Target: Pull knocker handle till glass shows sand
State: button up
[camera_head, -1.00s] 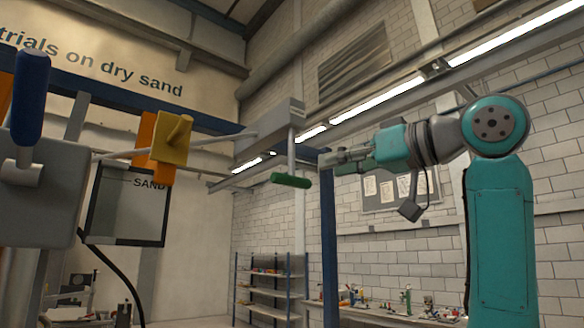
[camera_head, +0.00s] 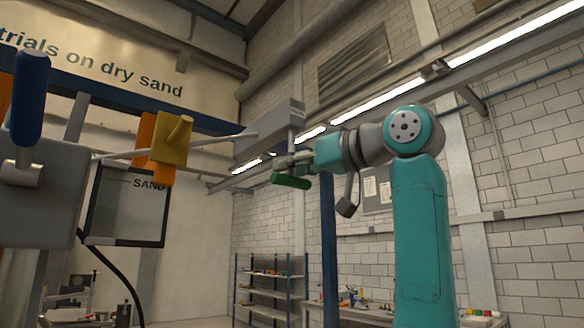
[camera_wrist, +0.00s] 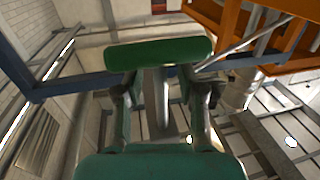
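The knocker handle (camera_head: 290,181) is a green bar at the lower end of a thin rod (camera_head: 291,140) under a grey box (camera_head: 272,128). The handle also shows in the wrist view (camera_wrist: 160,52), crossing above the fingers. My gripper (camera_head: 284,162) is at the rod, just above the bar in the head view. In the wrist view, my gripper (camera_wrist: 160,92) has its fingers spread, with the rod seen between them; contact is not clear. The dark-framed glass (camera_head: 125,212) marked SAND is at left; its pane looks grey, with a lighter lower band.
A yellow plate (camera_head: 173,140) on an orange part stands beside the glass. A blue lever (camera_head: 30,97) on a grey housing is at far left. A blue post (camera_head: 328,215) stands below my arm. Shelves (camera_head: 270,286) and a bench are farther back.

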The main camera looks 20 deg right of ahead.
jog(key=shift+w+a, duration=0.1)
jog(key=shift+w, duration=0.05)
jog(key=shift+c, duration=0.2)
grip_shut()
jog(key=shift+f, duration=2.6)
jog(key=shift+o, duration=0.2)
grip_release()
